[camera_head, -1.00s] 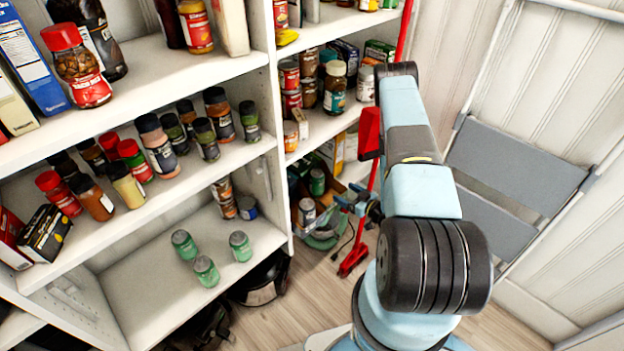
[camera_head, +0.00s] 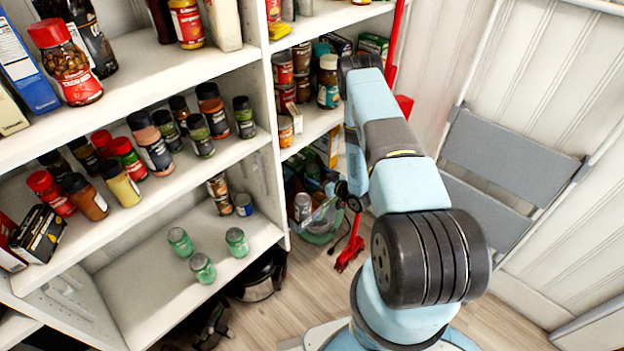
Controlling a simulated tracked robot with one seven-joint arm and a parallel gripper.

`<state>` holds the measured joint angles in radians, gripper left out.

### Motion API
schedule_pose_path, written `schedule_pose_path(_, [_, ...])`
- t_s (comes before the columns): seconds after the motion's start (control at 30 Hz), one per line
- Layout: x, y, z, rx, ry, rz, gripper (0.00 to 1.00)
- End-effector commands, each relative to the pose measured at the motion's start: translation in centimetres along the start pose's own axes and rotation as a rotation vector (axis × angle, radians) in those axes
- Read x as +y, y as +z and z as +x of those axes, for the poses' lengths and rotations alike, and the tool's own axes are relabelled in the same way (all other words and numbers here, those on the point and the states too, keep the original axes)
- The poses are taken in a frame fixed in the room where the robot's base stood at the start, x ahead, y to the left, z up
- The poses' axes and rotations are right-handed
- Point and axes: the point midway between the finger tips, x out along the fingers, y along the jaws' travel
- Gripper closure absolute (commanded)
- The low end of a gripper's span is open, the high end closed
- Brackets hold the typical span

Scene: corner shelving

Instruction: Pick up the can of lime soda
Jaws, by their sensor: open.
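Three small green cans stand upright on the low white shelf: one at the left (camera_head: 181,242), one at the front (camera_head: 203,268) and one at the right (camera_head: 237,242). Their labels are too small to read, so I cannot tell which is lime soda. My gripper (camera_head: 339,190) hangs down behind my forearm, to the right of the shelf's upright and well apart from these cans. It is open, small in view and partly hidden by my arm. I see nothing held in it.
A white upright (camera_head: 270,150) stands between the cans and my gripper. Jars crowd the shelf above the cans. A silver can (camera_head: 302,206) stands near my gripper, by a greenish container (camera_head: 322,225). A grey folded step stool (camera_head: 515,160) leans at the right wall.

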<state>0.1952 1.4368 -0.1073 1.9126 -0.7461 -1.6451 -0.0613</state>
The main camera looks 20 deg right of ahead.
Motion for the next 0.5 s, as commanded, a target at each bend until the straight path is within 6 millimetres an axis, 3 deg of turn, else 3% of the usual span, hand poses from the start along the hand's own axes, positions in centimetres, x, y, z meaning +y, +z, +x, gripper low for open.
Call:
schedule_pose_path(0.13, [0.0,0.0,1.9,0.0,-0.001,-0.001,0.18])
schedule_pose_path(0.37, [0.0,0.0,2.2,-0.001,0.001,0.0,0.18])
schedule_pose_path(0.5, [0.1,0.0,2.1,0.0,0.001,0.0,0.28])
